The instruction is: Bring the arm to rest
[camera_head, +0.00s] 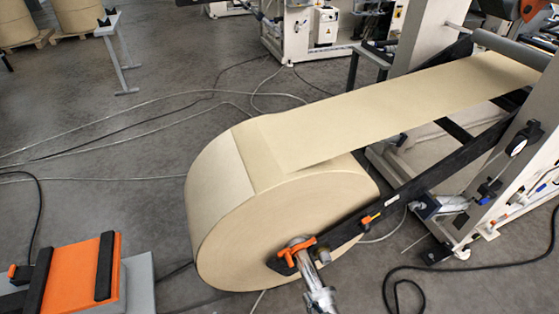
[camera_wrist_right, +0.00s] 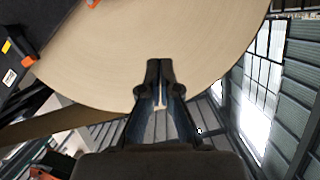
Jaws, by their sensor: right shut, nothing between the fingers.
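My right gripper (camera_wrist_right: 160,80) shows in the right wrist view as two dark fingers brought together, with nothing held between them. The pale flat end of the large kraft paper roll (camera_wrist_right: 180,40) fills the picture behind the fingertips. The gap between fingertips and roll is hard to judge. In the head view the roll (camera_head: 280,225) stands on its curved side, with its web (camera_head: 400,105) running up to the right. I cannot pick out my right gripper clearly in the head view. My left gripper is in neither view.
A dark support arm (camera_head: 410,190) with an orange lever (camera_head: 297,250) and a silver cylinder (camera_head: 318,292) crosses the roll's end. The machine frame (camera_head: 510,150) stands at right. An orange pad (camera_head: 75,276) lies at lower left. Cables cross the floor; open floor (camera_head: 110,190) lies left.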

